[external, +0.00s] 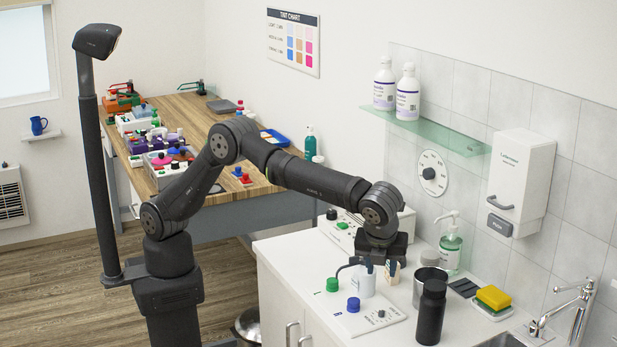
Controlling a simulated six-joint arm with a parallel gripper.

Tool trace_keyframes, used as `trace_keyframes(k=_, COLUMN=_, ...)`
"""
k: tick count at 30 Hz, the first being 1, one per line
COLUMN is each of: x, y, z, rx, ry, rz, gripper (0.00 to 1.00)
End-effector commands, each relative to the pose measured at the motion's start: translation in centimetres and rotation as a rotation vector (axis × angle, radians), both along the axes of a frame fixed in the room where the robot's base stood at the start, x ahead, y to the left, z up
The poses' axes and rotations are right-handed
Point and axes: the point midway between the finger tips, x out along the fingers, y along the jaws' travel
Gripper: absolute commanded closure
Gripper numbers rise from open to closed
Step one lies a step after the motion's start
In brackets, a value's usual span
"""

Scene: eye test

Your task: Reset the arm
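My arm reaches from the left over the white counter (290,262). My gripper (381,267) points down above the counter. Its fingers look dark and spaced apart, but small pale parts show around them, and I cannot tell whether it holds anything.
A green knob (332,285) and a blue knob (353,304) are near the cup. A black bottle (431,312), a grey metal cup (427,284), a soap dispenser (451,248) and a yellow sponge (493,297) stand to the right. A glass shelf (430,131) juts from the wall.

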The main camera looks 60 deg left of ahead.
Motion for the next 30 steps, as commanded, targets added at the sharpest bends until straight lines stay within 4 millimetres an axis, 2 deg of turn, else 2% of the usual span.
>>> trace_keyframes(k=5, x=0.2, y=0.2, z=-0.6, rx=0.002, ry=0.001, rz=0.001, gripper=0.64)
trace_keyframes(k=8, x=0.5, y=0.6, z=-1.8, rx=0.003, ry=0.001, rz=0.001, gripper=0.64)
trace_keyframes(k=24, x=3.3, y=3.6, z=-11.6, rx=0.003, ry=0.002, rz=0.002, gripper=0.64)
trace_keyframes(k=30, x=4.1, y=4.5, z=-14.5, rx=0.002, ry=0.000, rz=0.002, gripper=0.64)
